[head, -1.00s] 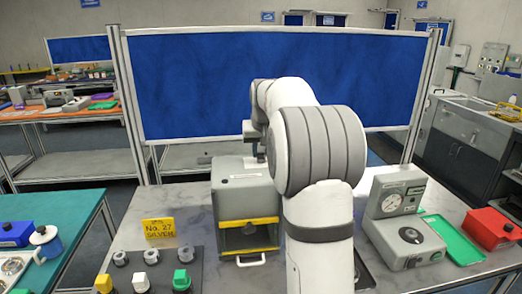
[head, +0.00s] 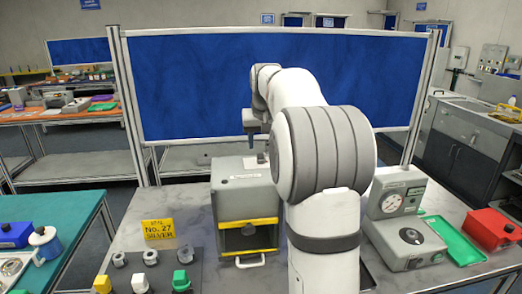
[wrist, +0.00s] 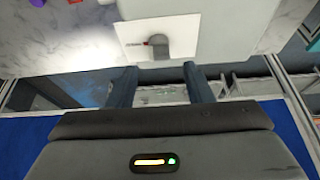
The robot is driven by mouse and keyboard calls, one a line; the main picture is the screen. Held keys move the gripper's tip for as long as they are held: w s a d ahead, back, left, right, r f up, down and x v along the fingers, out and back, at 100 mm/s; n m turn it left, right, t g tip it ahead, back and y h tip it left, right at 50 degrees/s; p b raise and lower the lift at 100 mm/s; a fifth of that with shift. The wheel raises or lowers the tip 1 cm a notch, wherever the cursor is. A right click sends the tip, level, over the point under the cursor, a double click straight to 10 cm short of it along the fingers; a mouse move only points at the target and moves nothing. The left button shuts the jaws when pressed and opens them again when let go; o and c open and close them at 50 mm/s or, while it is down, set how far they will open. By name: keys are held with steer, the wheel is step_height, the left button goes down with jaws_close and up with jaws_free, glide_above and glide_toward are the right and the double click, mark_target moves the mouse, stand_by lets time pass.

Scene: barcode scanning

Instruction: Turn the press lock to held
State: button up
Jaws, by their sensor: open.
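The press is a grey box (head: 247,190) with a yellow-edged front opening and a white handle below. In the wrist view a white plate (wrist: 185,28) on a grey surface carries a grey knob or lever (wrist: 157,46) with a small red mark at its left; this looks like the lock. Its lettering is too small to read. My gripper (wrist: 160,82) is open and empty, its two dark fingers apart and clear of the lever in the picture. In the head view my gripper (head: 250,135) is above the back of the press, partly hidden by my arm.
A grey device with a dial (head: 398,200), a green tray (head: 453,240) and a red box (head: 490,228) stand on the right. A yellow sign (head: 158,229) and several knobs and buttons are at the left front. A blue partition (head: 200,80) stands behind.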

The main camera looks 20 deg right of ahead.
steer(key=shift+v, duration=1.8)
steer(key=s+a+f+n, duration=0.1)
steer(key=s+a+f, duration=0.1)
steer(key=s+a, duration=0.4)
steer(key=s+a+f+n, duration=0.1)
steer(key=s+a+f, duration=0.2)
steer(key=s+a, duration=0.3)
steer(key=s+a+f, duration=0.2)
steer(key=s+f, duration=0.4)
steer(key=s, duration=0.3)
steer(key=s+a+f+n+g+y, duration=0.1)
steer(key=s+a+f, duration=0.2)
steer(key=s+f, duration=0.3)
steer(key=s, duration=0.4)
steer(key=shift+s+a, duration=0.2)
steer(key=shift+s, duration=0.15)
